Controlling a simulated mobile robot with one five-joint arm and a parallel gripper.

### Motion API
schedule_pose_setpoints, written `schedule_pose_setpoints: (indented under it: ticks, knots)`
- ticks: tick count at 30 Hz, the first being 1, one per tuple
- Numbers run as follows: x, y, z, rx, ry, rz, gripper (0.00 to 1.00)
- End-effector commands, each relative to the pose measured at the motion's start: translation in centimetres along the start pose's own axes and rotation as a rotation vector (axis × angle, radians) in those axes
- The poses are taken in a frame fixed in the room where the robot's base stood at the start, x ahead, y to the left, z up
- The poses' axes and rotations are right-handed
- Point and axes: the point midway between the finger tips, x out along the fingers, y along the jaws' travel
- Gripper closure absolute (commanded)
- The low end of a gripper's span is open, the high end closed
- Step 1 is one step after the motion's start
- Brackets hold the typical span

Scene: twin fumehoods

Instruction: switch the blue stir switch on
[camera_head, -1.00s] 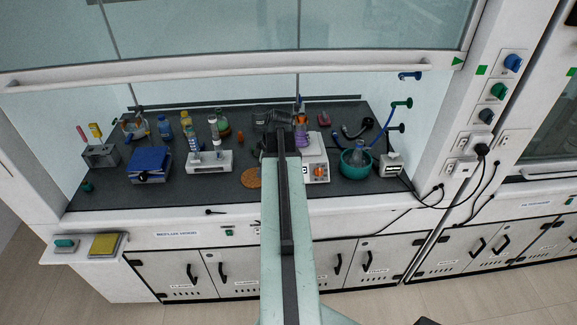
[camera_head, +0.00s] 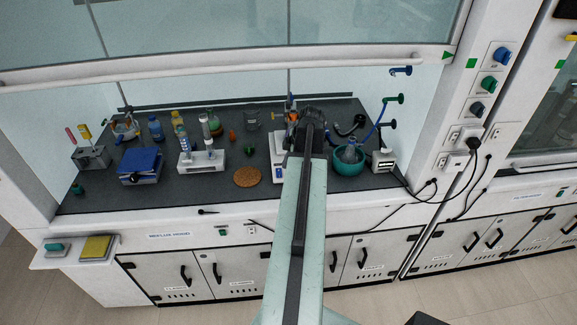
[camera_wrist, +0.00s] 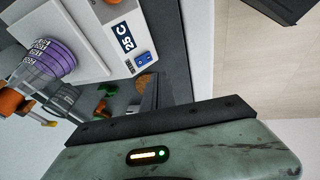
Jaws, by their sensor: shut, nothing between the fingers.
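The blue stir switch (camera_wrist: 143,57) is a small rocker on the white front panel of the hotplate (camera_wrist: 110,60), beside a "25 C" display (camera_wrist: 125,37), in the wrist view. I cannot tell its position. My gripper (camera_wrist: 151,88) is shut and empty, its dark fingers close to the switch in the picture; I cannot tell whether they touch the panel.
A cork mat (camera_head: 247,177) lies to the left and a teal bowl (camera_head: 347,164) to the right. A raised sash with a rail (camera_head: 200,72) crosses above the bench.

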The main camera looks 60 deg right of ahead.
Motion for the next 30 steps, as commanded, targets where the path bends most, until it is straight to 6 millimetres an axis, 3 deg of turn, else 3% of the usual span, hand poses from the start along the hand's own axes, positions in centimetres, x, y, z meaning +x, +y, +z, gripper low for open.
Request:
schedule_pose_setpoints:
  ticks: [1, 3, 8, 12, 26, 30]
  knots:
    - [2.1, -0.2, 0.3, 0.000, 0.000, 0.000, 1.00]
    - [3.7, -0.2, 0.4, 0.000, 0.000, 0.000, 1.00]
    - [7.3, -0.2, 0.4, -0.001, 0.000, 0.000, 1.00]
    - [9.3, 1.2, 1.0, 0.002, -0.001, 0.001, 1.00]
    - [9.7, 1.7, 1.1, 0.003, -0.001, 0.001, 1.00]
    - [9.7, 1.6, 2.0, 0.008, -0.001, 0.020, 1.00]
